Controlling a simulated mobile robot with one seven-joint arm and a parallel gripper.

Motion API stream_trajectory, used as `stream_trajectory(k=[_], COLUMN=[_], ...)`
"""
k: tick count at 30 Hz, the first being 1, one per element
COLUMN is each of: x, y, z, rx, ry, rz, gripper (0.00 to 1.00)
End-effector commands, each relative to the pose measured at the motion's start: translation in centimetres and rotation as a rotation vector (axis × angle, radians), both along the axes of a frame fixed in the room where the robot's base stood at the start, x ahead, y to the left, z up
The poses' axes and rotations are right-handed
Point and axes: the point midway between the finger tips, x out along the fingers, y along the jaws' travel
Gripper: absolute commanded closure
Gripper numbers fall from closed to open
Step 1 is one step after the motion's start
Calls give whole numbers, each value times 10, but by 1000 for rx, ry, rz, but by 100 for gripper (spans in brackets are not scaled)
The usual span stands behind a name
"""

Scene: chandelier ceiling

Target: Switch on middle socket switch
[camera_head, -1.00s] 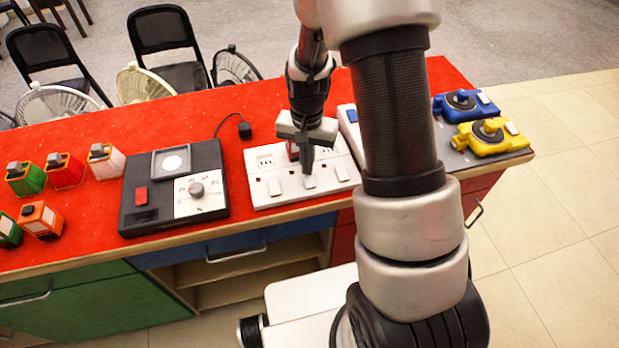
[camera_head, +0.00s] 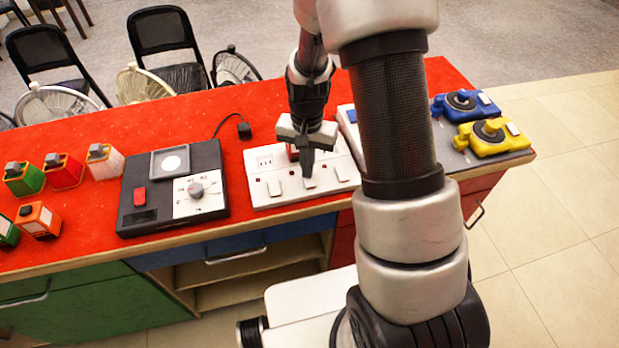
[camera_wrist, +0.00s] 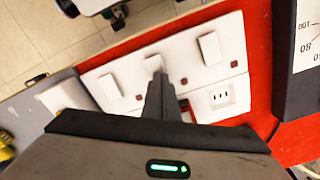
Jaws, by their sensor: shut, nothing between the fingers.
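The white socket panel (camera_head: 262,197) lies on the red counter, with a row of three white rocker switches along its front edge. In the wrist view the panel (camera_wrist: 128,72) shows the left-hand switch (camera_wrist: 109,87), the middle switch (camera_wrist: 154,63) and the right-hand switch (camera_wrist: 209,49). My gripper (camera_head: 308,174) is shut and empty, pointing down at the middle switch. In the wrist view its fingertips (camera_wrist: 160,80) are at the near end of that switch and cover part of it. I cannot tell whether they touch it. Red indicators sit beside the switches.
A black device with a dial (camera_head: 196,188) stands left of the panel. Blue (camera_head: 465,104) and yellow (camera_head: 490,137) devices sit at the counter's right end. Several coloured blocks are at the left. The red counter (camera_head: 120,120) behind the black device is clear.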

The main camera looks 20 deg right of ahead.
Motion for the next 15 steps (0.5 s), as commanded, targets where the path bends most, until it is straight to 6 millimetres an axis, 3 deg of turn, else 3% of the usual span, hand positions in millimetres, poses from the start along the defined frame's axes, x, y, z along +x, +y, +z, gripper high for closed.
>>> stream_trajectory(k=[15], x=[1], y=[0], z=[43], rx=[0], ry=[-2], rz=[0], gripper=[100])
